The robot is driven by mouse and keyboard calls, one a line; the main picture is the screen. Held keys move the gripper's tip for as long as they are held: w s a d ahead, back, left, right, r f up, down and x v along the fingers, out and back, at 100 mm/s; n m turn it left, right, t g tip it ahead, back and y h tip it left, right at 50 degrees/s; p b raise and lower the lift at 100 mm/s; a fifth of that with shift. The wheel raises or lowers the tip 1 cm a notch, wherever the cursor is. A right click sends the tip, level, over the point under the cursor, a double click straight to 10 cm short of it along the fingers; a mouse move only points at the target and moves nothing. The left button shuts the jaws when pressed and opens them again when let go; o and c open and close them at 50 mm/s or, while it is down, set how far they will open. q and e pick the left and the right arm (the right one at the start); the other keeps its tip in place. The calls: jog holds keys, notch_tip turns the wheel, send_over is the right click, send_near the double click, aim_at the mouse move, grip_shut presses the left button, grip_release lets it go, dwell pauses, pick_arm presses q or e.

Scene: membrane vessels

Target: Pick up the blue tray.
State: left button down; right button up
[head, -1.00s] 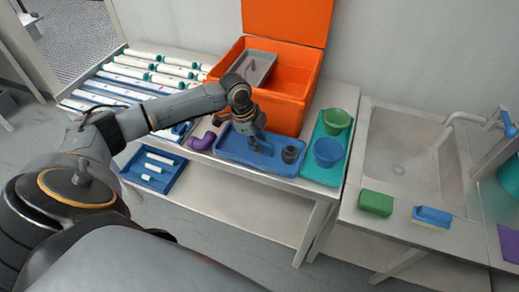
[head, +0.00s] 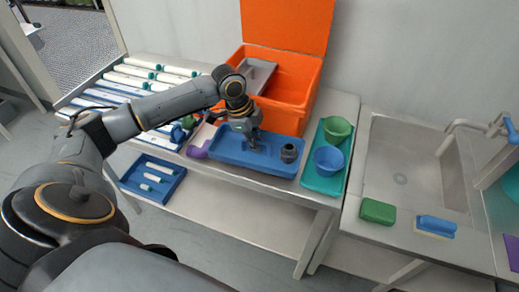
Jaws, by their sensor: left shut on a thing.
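The blue tray (head: 226,152) is at the middle of the bench, in front of the orange box. My left gripper (head: 254,146) reaches down into it from above and is shut on it; the fingertips are small, so the exact contact is hard to see. The tray looks roughly level and slightly raised off the bench. A dark round cup (head: 289,152) sits at its right end. My right gripper is not in view. A second blue tray (head: 134,182) with white tubes is lower down at the left.
The open orange box (head: 285,116) stands behind, with a grey tray (head: 262,72) in it. A teal tray (head: 322,184) with a green bowl (head: 337,129) and a blue bowl (head: 328,160) is close at right. A purple elbow (head: 199,151) and white tubes (head: 150,75) lie left.

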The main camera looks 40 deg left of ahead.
pick_arm(q)
jog(key=s+a+r, duration=0.1)
jog(key=s+r, duration=0.1)
jog(key=r, duration=0.1)
jog(key=s+a+r+b, duration=0.1)
jog(key=r, duration=0.1)
jog(key=shift+s+a, duration=0.2)
jog(key=shift+a, duration=0.15)
jog(key=s+a+r+b, duration=0.2)
jog(key=s+a+r, duration=0.1)
jog(key=s+a, duration=0.2)
jog(key=shift+s+r+b, duration=0.3)
jog(key=shift+s+r, duration=0.1)
jog(key=shift+s, duration=0.7)
jog(key=shift+d, duration=0.1)
